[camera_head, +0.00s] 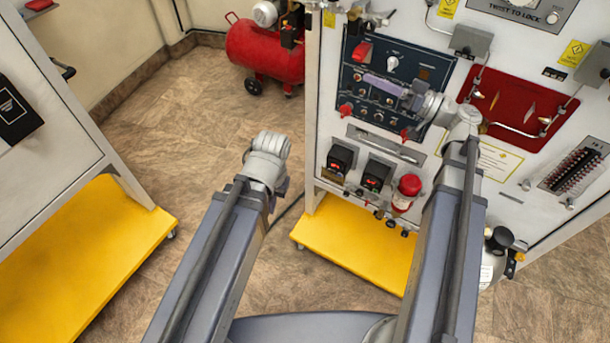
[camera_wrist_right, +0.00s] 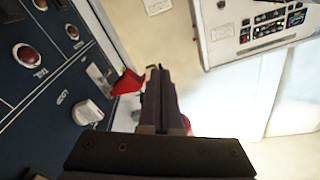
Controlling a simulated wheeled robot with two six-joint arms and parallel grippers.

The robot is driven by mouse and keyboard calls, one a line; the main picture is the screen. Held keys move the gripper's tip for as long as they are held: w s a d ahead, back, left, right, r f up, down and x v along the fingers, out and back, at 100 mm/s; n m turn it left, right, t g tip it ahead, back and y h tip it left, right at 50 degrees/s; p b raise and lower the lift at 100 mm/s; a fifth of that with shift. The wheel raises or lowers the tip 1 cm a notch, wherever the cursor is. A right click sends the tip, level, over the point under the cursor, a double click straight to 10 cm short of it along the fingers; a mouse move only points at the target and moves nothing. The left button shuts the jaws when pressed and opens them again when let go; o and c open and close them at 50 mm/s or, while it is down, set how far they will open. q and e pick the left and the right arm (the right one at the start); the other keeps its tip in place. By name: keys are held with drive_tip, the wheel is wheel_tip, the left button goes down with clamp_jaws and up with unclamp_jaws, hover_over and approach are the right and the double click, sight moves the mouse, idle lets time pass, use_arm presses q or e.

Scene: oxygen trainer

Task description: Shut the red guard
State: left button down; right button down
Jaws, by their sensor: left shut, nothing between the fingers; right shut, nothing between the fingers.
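The red guard (camera_head: 362,51) is on the dark blue panel (camera_head: 432,66), near its upper left. In the right wrist view the guard (camera_wrist_right: 126,83) sticks out from the panel beside a light switch plate (camera_wrist_right: 99,76), so it looks raised. My right gripper (camera_head: 368,79) is shut and empty, just below the guard in the head view. In the right wrist view its fingers (camera_wrist_right: 154,72) point forward, just right of the guard; I cannot tell whether they touch it. My left gripper (camera_head: 281,188) is mostly hidden behind its wrist, away from the panel, over the floor.
A white knob (camera_head: 392,63) sits right of the guard, with several small round fittings below. A red cover plate (camera_head: 515,104) with pipes is further right. A red compressor (camera_head: 262,50) stands on the floor behind. The floor between the two cabinets is open.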

drive_tip(key=s+a+f+g+h, duration=0.5)
drive_tip(key=a+f, duration=0.3)
drive_tip(key=f, duration=0.2)
drive_tip(key=s+a+f+m+g+h, duration=0.1)
drive_tip(key=s+a+f+g+h, duration=0.3)
drive_tip(key=a+f, duration=0.5)
drive_tip(key=shift+s+a+f+g+h+b, duration=0.15)
drive_tip(key=shift+s+f+g+h+b, duration=0.2)
drive_tip(key=shift+s+f+g, duration=0.65)
drive_tip(key=s+d+f+m+h, duration=0.1)
drive_tip(key=s+d+f+h, duration=0.1)
drive_tip(key=s+h, duration=0.3)
drive_tip(key=shift+s+d+f+m+h, duration=0.35)
drive_tip(key=shift+f+h, duration=0.5)
drive_tip(key=shift+h, duration=0.6)
